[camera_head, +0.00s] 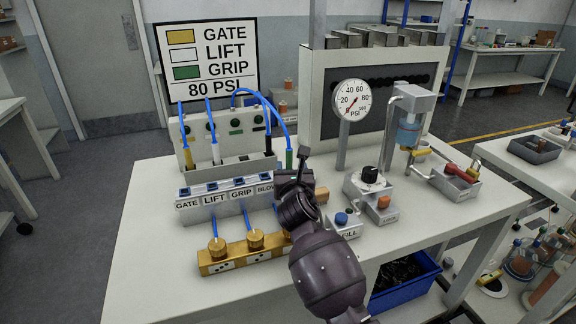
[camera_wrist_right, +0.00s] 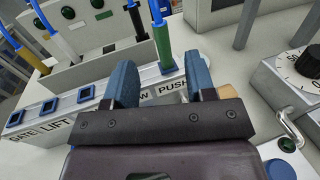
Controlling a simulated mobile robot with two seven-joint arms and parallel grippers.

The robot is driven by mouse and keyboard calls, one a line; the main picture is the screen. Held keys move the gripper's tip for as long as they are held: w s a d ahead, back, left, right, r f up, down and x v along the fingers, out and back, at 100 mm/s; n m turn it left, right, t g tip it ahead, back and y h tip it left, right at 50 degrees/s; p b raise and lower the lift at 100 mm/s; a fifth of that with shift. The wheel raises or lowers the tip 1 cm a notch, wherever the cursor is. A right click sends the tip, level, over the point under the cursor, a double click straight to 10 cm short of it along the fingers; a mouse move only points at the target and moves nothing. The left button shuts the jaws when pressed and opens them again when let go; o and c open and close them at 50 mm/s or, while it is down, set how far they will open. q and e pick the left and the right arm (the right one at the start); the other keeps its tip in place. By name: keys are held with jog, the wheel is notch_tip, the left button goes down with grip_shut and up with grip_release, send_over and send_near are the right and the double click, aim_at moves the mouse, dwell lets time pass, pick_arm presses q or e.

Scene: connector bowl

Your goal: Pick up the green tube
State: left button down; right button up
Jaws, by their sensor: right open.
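The green tube (camera_head: 289,160) is a blue hose with a green end sleeve, upright at the right end of the grey block panel. In the right wrist view its green sleeve (camera_wrist_right: 163,45) shows just beyond the gap between the fingers. My right gripper (camera_head: 296,172) is open, close to the tube's lower end. Its two blue fingers (camera_wrist_right: 160,82) are apart with nothing seen between their tips. Whether a finger touches the tube cannot be told. My left gripper is not in view.
A labelled socket block (camera_head: 222,202) stands in front, with a brass manifold (camera_head: 245,255) nearer. Yellow, white and black tubes hang left of the green one. A pressure gauge (camera_head: 352,99), a knob box (camera_head: 369,184) and a blue-button box (camera_head: 342,222) stand to the right.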

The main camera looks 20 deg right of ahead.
aim_at(289, 155)
jog(key=b+x, duration=0.1)
jog(key=x, duration=0.3)
jog(key=shift+w+f, duration=0.1)
jog(key=shift+w, duration=0.05)
jog(key=shift+x, duration=0.9)
jog(key=x, duration=0.1)
jog(key=b+x, duration=0.1)
jog(key=x, duration=0.1)
jog(key=shift+w+d+f+b, duration=0.1)
jog(key=shift+w+f+b, duration=0.15)
jog(key=shift+w+b, duration=0.1)
jog(key=shift+w+d+r, duration=0.1)
jog(key=shift+w+d, duration=0.05)
jog(key=shift+w, duration=0.2)
jog(key=c, duration=0.7)
grip_shut()
